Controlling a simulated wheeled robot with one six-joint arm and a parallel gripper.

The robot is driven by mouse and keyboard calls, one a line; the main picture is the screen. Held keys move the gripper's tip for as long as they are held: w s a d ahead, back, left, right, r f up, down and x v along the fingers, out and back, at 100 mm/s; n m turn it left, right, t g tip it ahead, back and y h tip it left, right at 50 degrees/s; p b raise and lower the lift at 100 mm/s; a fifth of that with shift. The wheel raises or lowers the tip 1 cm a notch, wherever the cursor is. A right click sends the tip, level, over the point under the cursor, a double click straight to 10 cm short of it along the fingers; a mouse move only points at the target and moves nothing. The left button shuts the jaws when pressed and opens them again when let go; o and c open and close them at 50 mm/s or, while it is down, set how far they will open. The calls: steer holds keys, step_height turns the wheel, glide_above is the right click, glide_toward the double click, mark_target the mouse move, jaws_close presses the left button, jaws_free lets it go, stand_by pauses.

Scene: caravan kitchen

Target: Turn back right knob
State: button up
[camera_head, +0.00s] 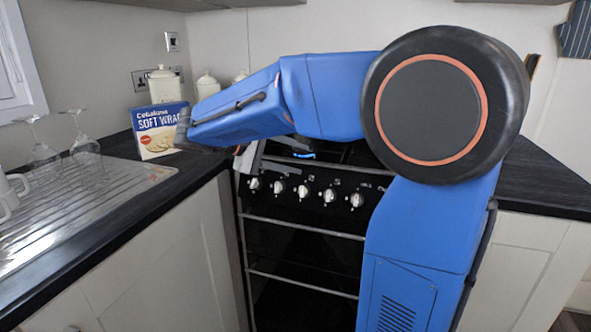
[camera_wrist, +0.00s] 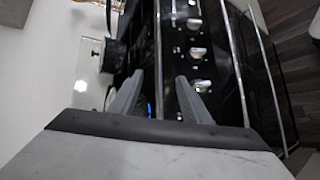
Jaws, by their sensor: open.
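The black cooker has a front panel with a row of several white knobs (camera_head: 303,191), seen in the head view below the hob. Three of these knobs (camera_wrist: 197,53) also show in the wrist view, right of centre. Nothing I can read tells which one is the back right knob. My gripper (camera_wrist: 160,76) is open and empty, its two grey fingers apart over the cooker's front edge. The right finger is close to the nearest visible knob; contact cannot be told. In the head view my arm hides much of the hob. A small blue glow (camera_head: 303,155) shows on the hob.
A metal rail (camera_head: 303,229) runs across the cooker front below the knobs. A Soft Wraps box (camera_head: 160,130) and white jar (camera_head: 164,86) stand on the left counter. Upturned glasses (camera_head: 86,150) are on the drainer (camera_head: 85,195). The right counter (camera_head: 545,180) looks clear.

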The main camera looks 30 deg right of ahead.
mark_target(300, 183)
steer(key=s+a+r+m+t+y, duration=0.3)
steer(key=a+r+m+y, duration=0.2)
steer(key=r+m+y, duration=0.4)
steer(key=shift+m+h, duration=0.3)
steer(key=shift+m, duration=0.1)
steer(key=x, duration=1.8)
steer(key=shift+w+f, duration=0.25)
steer(key=shift+w, duration=0.15)
steer(key=shift+t, duration=0.3)
steer(key=c, duration=1)
